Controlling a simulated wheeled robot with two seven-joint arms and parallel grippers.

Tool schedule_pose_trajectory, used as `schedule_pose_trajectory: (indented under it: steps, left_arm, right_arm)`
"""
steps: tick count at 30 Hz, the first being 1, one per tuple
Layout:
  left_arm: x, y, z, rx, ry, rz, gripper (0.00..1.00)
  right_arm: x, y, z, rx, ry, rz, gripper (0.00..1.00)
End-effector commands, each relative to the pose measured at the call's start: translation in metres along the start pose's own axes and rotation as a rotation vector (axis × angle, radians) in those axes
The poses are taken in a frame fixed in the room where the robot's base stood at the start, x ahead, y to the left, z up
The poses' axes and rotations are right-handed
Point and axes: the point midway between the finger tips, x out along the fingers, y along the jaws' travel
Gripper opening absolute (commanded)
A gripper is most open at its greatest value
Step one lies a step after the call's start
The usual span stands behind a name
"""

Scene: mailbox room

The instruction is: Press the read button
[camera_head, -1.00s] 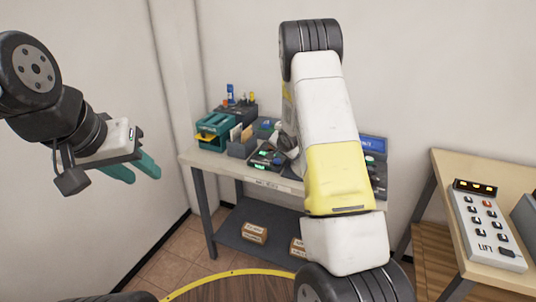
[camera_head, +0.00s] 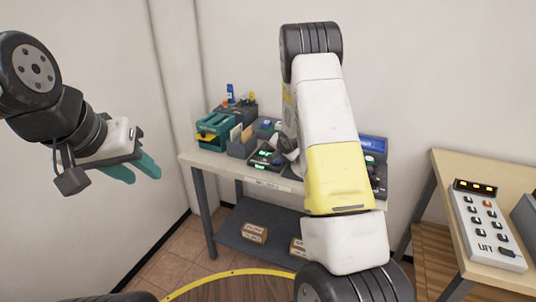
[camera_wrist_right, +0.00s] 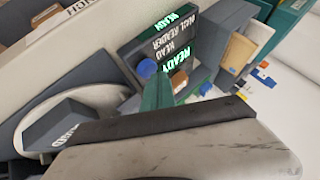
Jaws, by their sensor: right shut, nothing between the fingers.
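The mail reader (camera_head: 264,158) is a dark box with green lit text on the table, left of my right arm. In the right wrist view the mail reader (camera_wrist_right: 185,42) shows green "READY" text and a white "READ" label. A round blue button (camera_wrist_right: 147,69) sits by that label. My right gripper (camera_wrist_right: 158,92) is shut and empty, its teal fingertips close to the blue button; I cannot tell whether they touch. In the head view my right arm hides most of that gripper. My left gripper (camera_head: 140,168) hangs in the air at left, teal fingers apart, empty.
A teal device (camera_head: 214,131) and a grey holder with envelopes (camera_head: 240,142) stand left of the reader. A lift panel (camera_head: 488,225) lies on the right-hand table. Boxes (camera_head: 255,233) sit on the lower shelf.

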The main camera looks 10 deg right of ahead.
Motion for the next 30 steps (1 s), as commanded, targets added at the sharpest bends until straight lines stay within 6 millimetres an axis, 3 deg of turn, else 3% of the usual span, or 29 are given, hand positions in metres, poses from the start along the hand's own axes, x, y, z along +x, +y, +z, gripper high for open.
schedule_pose_trajectory:
  steps: [30]
  left_arm:
    - [0.0000,0.0000,0.0000,0.000,0.000,0.000,0.36]
  right_arm:
    - [0.0056,0.0040,0.0041,0.000,0.000,0.000,0.00]
